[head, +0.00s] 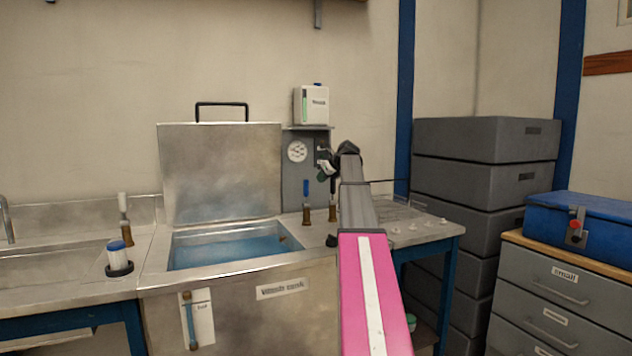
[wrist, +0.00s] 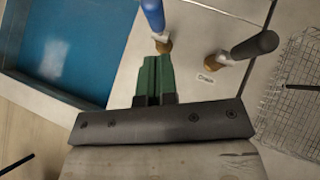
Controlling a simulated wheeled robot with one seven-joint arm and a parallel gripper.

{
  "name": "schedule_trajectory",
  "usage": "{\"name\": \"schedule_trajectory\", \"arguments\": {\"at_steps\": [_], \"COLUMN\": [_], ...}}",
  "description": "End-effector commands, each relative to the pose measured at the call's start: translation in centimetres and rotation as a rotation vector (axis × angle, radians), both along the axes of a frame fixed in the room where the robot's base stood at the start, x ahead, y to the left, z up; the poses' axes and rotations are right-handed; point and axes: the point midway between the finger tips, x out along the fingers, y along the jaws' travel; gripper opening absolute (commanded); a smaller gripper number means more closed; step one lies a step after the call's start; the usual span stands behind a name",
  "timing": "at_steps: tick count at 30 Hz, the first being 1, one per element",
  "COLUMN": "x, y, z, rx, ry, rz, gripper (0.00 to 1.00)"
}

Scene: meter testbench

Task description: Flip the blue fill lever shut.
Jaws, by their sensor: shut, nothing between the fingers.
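The blue fill lever (head: 306,188) stands upright on a brass valve at the right rear of the steel tank in the head view. It also shows at the top of the wrist view (wrist: 152,14), its white hub and brass fitting just beyond my fingertips. My gripper (wrist: 153,62) has green fingers, shut together and empty. In the head view my gripper (head: 325,168) is up and to the right of the blue lever, in front of the gauge panel. I cannot tell whether the fingers touch the valve.
A dark drain lever (wrist: 255,47) stands right of the blue one. The tank (head: 200,253) holds blue water, its lid (head: 220,172) raised. A gauge (head: 297,151) is behind. A wire rack (wrist: 296,105) lies to the right.

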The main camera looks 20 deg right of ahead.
Motion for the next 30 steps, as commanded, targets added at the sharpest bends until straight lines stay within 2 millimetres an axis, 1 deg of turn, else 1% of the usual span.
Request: {"name": "schedule_trajectory", "arguments": {"at_steps": [1,6,9,12,18,30], "x": [-0.8,-2.8,-3.8,-4.4,-5.0,-5.0], "y": [-0.4,-1.6,-2.1,-2.5,-2.8,-2.8], "z": [0.9,3.3,4.4,5.2,5.8,5.8], "rx": [-0.001,-0.001,-0.001,0.000,0.001,0.000], "ry": [-0.002,-0.001,0.000,0.000,0.000,0.001], "rz": [-0.001,-0.002,-0.001,0.000,0.001,0.000], "gripper": [0.00,0.00,0.00,0.00,0.00,0.00]}}
